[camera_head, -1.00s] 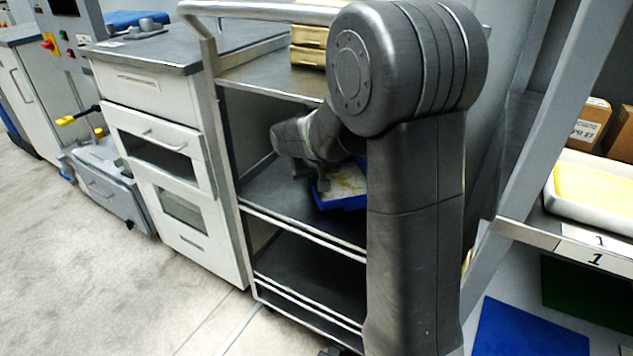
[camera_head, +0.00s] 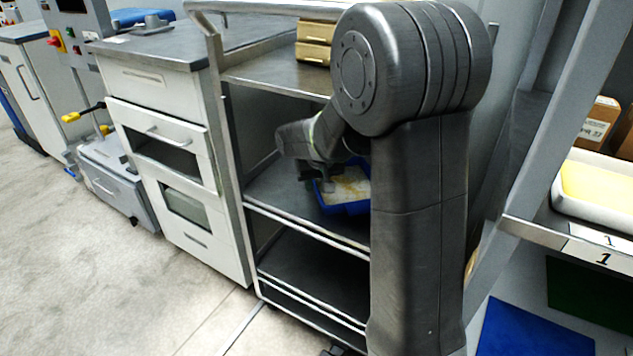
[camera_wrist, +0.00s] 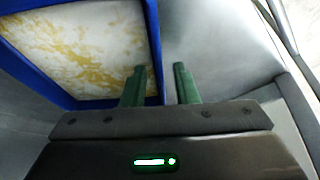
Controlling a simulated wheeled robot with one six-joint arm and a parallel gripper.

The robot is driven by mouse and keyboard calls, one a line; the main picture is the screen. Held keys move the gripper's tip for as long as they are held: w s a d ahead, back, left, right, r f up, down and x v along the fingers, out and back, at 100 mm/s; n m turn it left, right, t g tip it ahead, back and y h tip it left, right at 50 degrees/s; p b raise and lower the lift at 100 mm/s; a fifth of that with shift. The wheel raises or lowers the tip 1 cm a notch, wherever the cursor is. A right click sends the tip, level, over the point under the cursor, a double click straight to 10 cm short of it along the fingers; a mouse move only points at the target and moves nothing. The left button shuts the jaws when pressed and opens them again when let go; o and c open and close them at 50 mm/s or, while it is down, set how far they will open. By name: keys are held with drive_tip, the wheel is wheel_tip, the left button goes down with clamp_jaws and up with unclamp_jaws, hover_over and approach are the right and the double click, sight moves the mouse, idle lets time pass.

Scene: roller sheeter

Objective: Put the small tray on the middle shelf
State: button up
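The small tray (camera_head: 352,208) is blue with a white and yellow-stained inside. It is at the middle shelf (camera_head: 285,200) of the metal cart and looks to rest on it, though the contact underneath is hidden. My arm covers its right part. My gripper (camera_head: 327,184) is at the tray's left edge. In the wrist view, the two green fingers of my gripper (camera_wrist: 160,78) stand apart on either side of the tray wall (camera_wrist: 153,40). The left finger is over the inside, and a gap shows between the wall and the right finger.
Yellow boxes (camera_head: 314,42) stand on the cart's top shelf (camera_head: 275,75), above my forearm. A lower shelf (camera_head: 310,275) is empty. A white drawer cabinet (camera_head: 165,150) adjoins the cart on the left. A rack at right holds a white tray (camera_head: 600,190) with yellow contents.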

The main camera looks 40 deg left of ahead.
wheel_tip(320, 180, up, 3)
drive_tip(key=shift+s+d+f+p, duration=0.1)
drive_tip(key=shift+f+p, duration=0.1)
drive_tip(key=shift+p, duration=0.65)
drive_tip(key=s+d, duration=0.2)
drive_tip(key=d, duration=0.1)
drive_tip(key=s+d+p, duration=0.1)
drive_tip(key=s+d, duration=0.4)
drive_tip(key=d, duration=0.1)
drive_tip(key=shift+s+d+f+p, duration=0.15)
drive_tip(key=shift+s+d+p, duration=0.05)
drive_tip(key=shift+s+p, duration=0.15)
